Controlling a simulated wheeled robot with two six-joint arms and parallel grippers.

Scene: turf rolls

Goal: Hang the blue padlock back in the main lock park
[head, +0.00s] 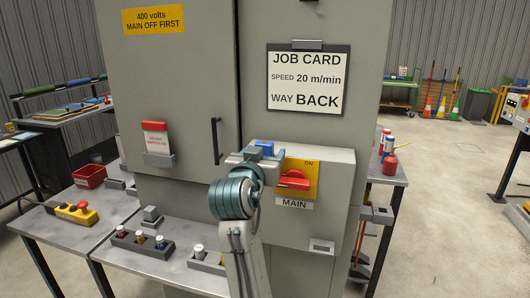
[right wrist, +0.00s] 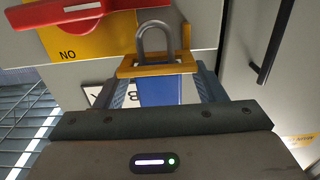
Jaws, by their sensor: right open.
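The blue padlock (head: 265,148) shows beside the top left of the yellow main switch plate. In the right wrist view its blue body (right wrist: 160,92) lies between my fingers and its grey shackle (right wrist: 157,40) shows beyond a yellow bracket (right wrist: 128,70). I cannot tell whether the shackle is hooked on the bracket. My right gripper (right wrist: 160,88) is open, with one finger on each side of the padlock body. The red main switch handle (head: 293,180) is close by on the right, above the MAIN label (head: 294,203). My left gripper is out of view.
The grey cabinet carries a job card (head: 307,80), a door handle (head: 216,140) and a red-and-white card in a holder (head: 156,138). On the bench (head: 85,236) stand a red bin (head: 90,176), a yellow control box (head: 77,214) and small racks. Open floor lies at right.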

